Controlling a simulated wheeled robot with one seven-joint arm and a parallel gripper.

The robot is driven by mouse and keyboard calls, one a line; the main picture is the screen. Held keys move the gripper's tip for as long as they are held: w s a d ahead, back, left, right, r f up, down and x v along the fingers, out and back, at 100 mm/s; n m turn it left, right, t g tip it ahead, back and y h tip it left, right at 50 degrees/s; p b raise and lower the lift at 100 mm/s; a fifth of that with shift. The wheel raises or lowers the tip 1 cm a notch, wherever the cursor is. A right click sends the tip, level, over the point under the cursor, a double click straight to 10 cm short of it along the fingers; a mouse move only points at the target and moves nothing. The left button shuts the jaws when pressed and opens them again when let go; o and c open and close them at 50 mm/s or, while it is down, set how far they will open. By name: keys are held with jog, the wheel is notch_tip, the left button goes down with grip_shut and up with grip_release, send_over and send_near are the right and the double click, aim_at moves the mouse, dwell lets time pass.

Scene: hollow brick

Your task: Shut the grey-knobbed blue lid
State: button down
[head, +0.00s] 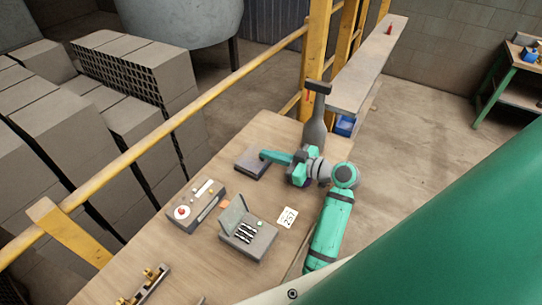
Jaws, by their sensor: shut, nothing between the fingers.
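A low dark box with a bluish-grey top (250,165) lies on the wooden table, left of my arm. Its top looks flat and nearly level; I cannot make out a grey knob, and my gripper hides part of its far right side. I cannot tell for sure that this is the blue lid. My gripper (264,155) is shut and empty, with its tip over or against the right part of this box; whether it touches is too small to tell.
A grey box with a raised grey-green lid (232,213) stands nearer. A control box with a red button (183,212) is left of it. A white number card (287,217) lies to the right. A yellow rail (165,125) borders the table.

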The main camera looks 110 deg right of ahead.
jog(key=s+a+r, duration=0.4)
jog(key=a, duration=0.1)
jog(key=s+a+r, duration=0.1)
jog(key=a+r, duration=0.1)
jog(key=a, duration=0.1)
jog(key=shift+s+r, duration=0.1)
jog(key=shift+s, duration=0.3)
